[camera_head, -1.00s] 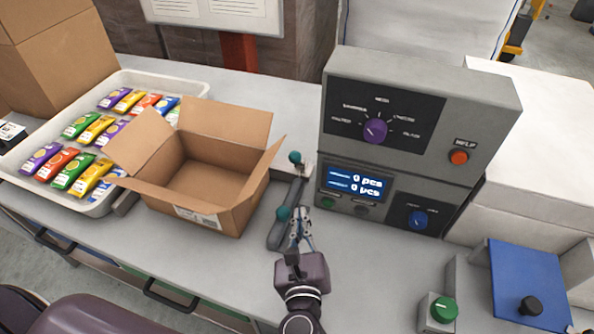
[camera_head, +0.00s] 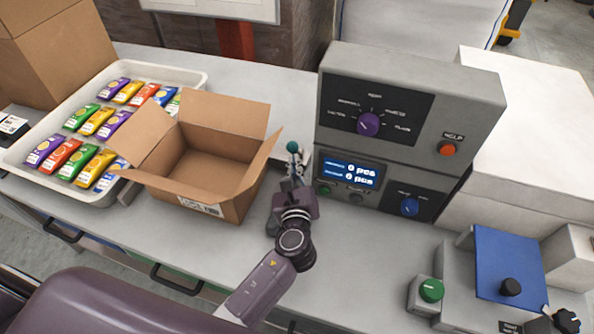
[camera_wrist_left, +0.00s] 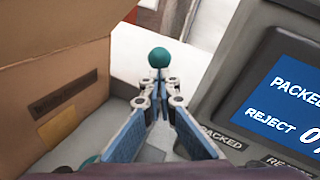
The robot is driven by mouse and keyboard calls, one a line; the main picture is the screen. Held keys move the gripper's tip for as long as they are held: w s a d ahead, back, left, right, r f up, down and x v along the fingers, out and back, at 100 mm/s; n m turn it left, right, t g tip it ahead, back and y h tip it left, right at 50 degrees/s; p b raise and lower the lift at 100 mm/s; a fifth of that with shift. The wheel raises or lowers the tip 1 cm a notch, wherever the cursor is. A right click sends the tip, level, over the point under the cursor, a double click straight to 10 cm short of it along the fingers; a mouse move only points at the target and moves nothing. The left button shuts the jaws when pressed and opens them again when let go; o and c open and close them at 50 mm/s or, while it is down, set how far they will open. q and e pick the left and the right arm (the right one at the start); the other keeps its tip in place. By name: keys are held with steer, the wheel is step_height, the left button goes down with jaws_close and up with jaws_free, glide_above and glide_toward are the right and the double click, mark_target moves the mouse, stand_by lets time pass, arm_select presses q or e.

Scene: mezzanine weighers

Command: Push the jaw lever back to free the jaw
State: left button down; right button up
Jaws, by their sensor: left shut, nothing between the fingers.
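The teal ball knob (camera_head: 292,147) of a lever stands between the open carton and the grey weigher console. It also shows in the left wrist view (camera_wrist_left: 158,57), just beyond my fingertips. My left gripper (camera_head: 295,172) is shut and empty, its fingertips close together just short of the knob. I cannot tell whether they touch it or the lever. The gripper and wrist hide most of the lever and the jaw fixture below. My right gripper is not in view.
The open carton (camera_head: 228,208) stands close on the left, beside a white tray (camera_head: 95,193) of coloured packets. The weigher console (camera_head: 400,110) rises close on the right. A green knob (camera_head: 431,290) and blue plate (camera_head: 508,262) are at lower right. The bench front is bare.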

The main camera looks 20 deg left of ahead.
mark_target(295, 149)
arm_select(q)
steer(key=shift+w, duration=0.1)
steer(key=w+r+p, duration=0.1)
steer(key=p, duration=0.1)
steer(key=w+r+p, duration=0.1)
steer(key=r, duration=0.1)
steer(key=shift+w+r+p, duration=0.2)
steer(key=shift+w+p, duration=0.05)
steer(key=shift+p, duration=0.1)
steer(key=shift+w+r, duration=0.1)
steer(key=shift+w, duration=0.3)
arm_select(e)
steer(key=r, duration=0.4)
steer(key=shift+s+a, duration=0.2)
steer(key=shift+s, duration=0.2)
